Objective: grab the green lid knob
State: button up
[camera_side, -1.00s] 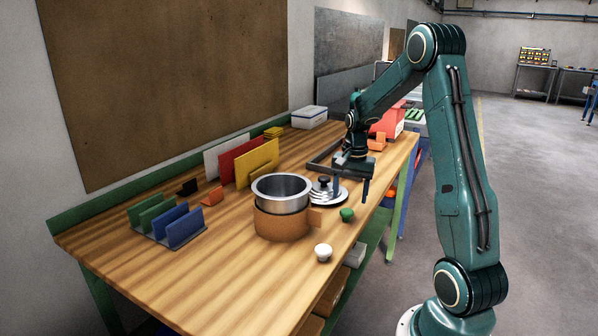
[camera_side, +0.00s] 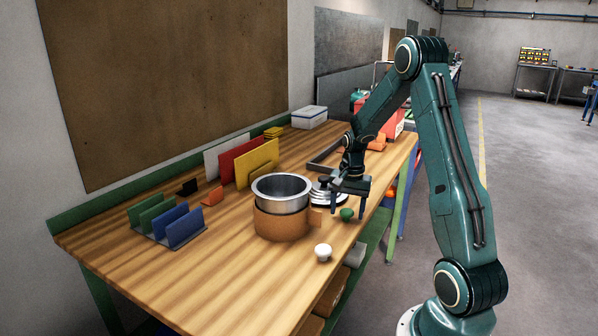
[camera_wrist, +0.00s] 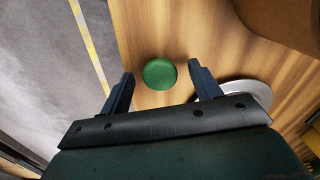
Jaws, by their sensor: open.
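The green lid knob (camera_side: 347,214) stands on the wooden table near its front edge, to the right of the pot. In the wrist view the green knob (camera_wrist: 160,74) lies between and slightly beyond the two fingertips. My gripper (camera_side: 348,211) is open and empty, with its fingers pointing down around the knob's position. The wrist view also shows my gripper (camera_wrist: 161,76) with its fingers apart on either side of the knob and a gap to each. I cannot tell the exact height of the fingertips over the table.
A steel pot (camera_side: 281,186) sits in a brown holder (camera_side: 281,223) left of the knob. A metal lid (camera_wrist: 252,90) lies close to the right finger. A white knob (camera_side: 323,252) stands nearer the front. Coloured upright panels stand farther left on the table.

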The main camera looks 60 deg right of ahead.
aim_at(347, 211)
dwell(0.3)
jog(key=c, duration=1.1)
jog(key=shift+o, duration=0.2)
jog(key=shift+r, duration=0.15)
notch_tip(347, 211, up, 20)
dwell(0.5)
